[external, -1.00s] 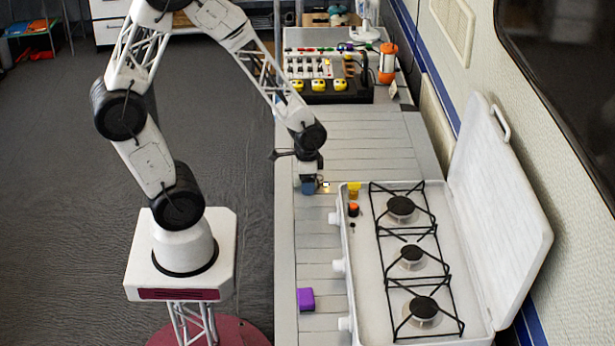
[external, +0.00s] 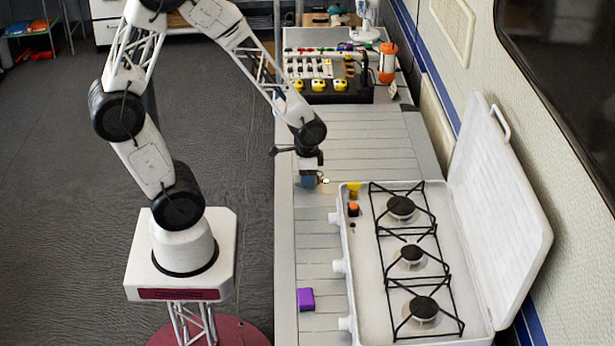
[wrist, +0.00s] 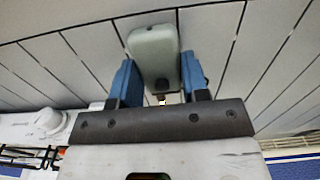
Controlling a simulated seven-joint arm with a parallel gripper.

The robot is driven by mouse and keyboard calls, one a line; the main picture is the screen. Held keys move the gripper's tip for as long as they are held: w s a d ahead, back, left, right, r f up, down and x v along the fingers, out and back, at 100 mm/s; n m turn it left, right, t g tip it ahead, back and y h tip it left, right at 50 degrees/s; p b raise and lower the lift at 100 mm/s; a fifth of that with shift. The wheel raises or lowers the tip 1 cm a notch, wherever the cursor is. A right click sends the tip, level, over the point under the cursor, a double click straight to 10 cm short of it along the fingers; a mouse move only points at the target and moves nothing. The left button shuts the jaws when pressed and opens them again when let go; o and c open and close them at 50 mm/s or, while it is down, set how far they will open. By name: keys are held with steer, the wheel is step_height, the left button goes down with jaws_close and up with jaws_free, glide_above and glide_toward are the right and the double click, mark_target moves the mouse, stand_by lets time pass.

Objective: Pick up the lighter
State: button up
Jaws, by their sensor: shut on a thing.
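The lighter (wrist: 154,52) is a pale grey-green rounded block with a small metallic end, seen in the wrist view. My gripper (wrist: 158,78) has its two blue fingers on either side of it, shut on it. In the external view my gripper (external: 311,181) is over the slatted counter beside the stove's far left corner. The lighter is mostly hidden there. I cannot tell for sure whether it is clear of the counter.
A white camping stove (external: 362,290) with its lid open stands to the right. A purple block (external: 306,299) lies on the counter (external: 318,240) near the front. A black tray (external: 320,97) with yellow items and an orange-white canister (external: 387,62) are at the back.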

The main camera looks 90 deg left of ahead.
step_height(320, 180, up, 2)
steer(key=shift+r, duration=0.15)
steer(key=s+d, duration=0.2)
steer(key=s, duration=0.5)
steer(key=s+d+r, duration=0.1)
steer(key=s+d, duration=0.2)
steer(key=s, duration=0.5)
steer(key=shift+d, duration=0.35)
steer(key=shift+r, duration=0.1)
steer(key=shift+w, duration=0.1)
steer(key=w+d+r+m, duration=0.2)
steer(key=w+r, duration=0.2)
steer(key=w, duration=0.7)
steer(key=w+d+r+m, duration=0.2)
steer(key=w+r, duration=0.3)
steer(key=w, duration=0.7)
steer(key=w+d+r+m, duration=0.3)
steer(key=w+d+r, duration=0.1)
steer(key=w, duration=0.7)
steer(key=shift+w+r, duration=0.15)
steer(key=shift+f, duration=0.2)
steer(key=shift+f, duration=3.3)
